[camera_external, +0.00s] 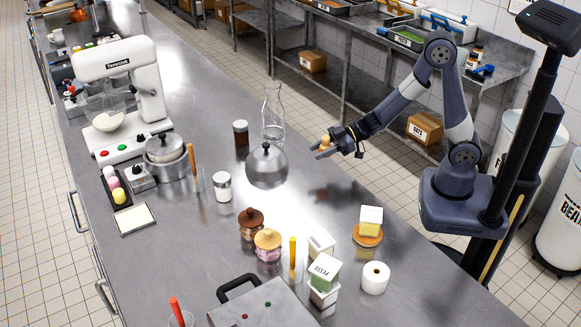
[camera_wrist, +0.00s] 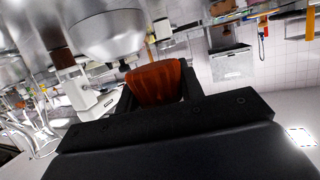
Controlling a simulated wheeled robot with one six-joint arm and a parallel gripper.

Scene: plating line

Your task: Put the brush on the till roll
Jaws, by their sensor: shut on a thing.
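The till roll (camera_external: 375,278) is a white roll with a dark hole in its top, standing upright on the steel counter near its right edge. My gripper (camera_external: 324,150) is in the air above the counter, behind the till roll and to its left, well apart from it. It is shut on a small orange-brown thing that I take for the brush (camera_external: 326,141). In the wrist view the brush (camera_wrist: 155,84) shows as a ribbed orange-brown block between the fingers; the rest of it is hidden.
A glass carafe (camera_external: 273,118) and a steel dome (camera_external: 267,168) stand left of my gripper. Near the till roll are a pesto tub (camera_external: 325,271), a block on an orange disc (camera_external: 368,239) and a yellow stick (camera_external: 292,254). The counter between dome and disc is clear.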

